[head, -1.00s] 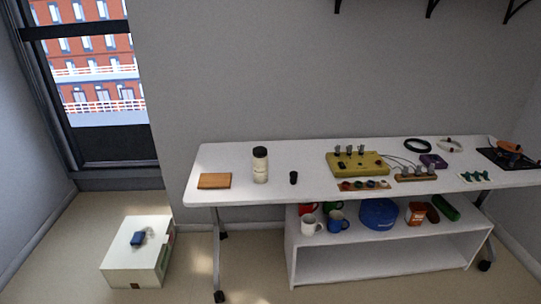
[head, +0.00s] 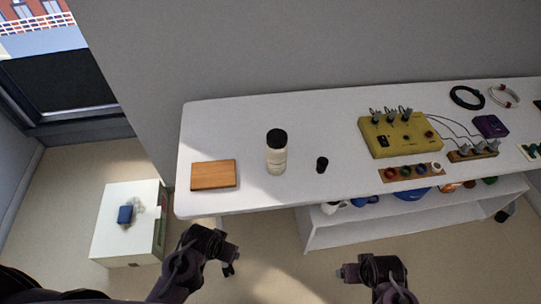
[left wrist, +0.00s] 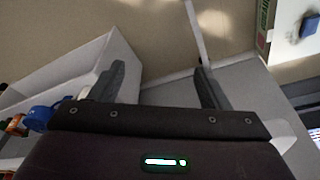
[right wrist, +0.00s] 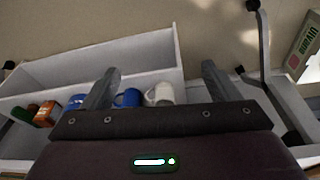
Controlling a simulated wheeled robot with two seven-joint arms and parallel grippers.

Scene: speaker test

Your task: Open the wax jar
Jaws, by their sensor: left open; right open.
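The wax jar (head: 277,158) stands upright on the white table (head: 240,119), a pale jar with a black lid (head: 277,136) on top. A small black cylinder (head: 322,164) stands to its right, and a flat orange-brown block (head: 214,175) lies to its left. My left gripper (head: 230,261) is open and empty in front of the table, below the block. My right gripper (head: 342,273) is open and empty in front of the table's shelf side. Both wrist views show spread fingers, left (left wrist: 160,85) and right (right wrist: 160,85), with nothing between them; neither shows the jar.
A yellow box with knobs and cables (head: 400,135) and a strip of coloured knobs (head: 411,172) occupy the table's right half. A white shelf (head: 350,232) with mugs stands underneath. A white carton (head: 126,240) with a blue item sits on the floor at left.

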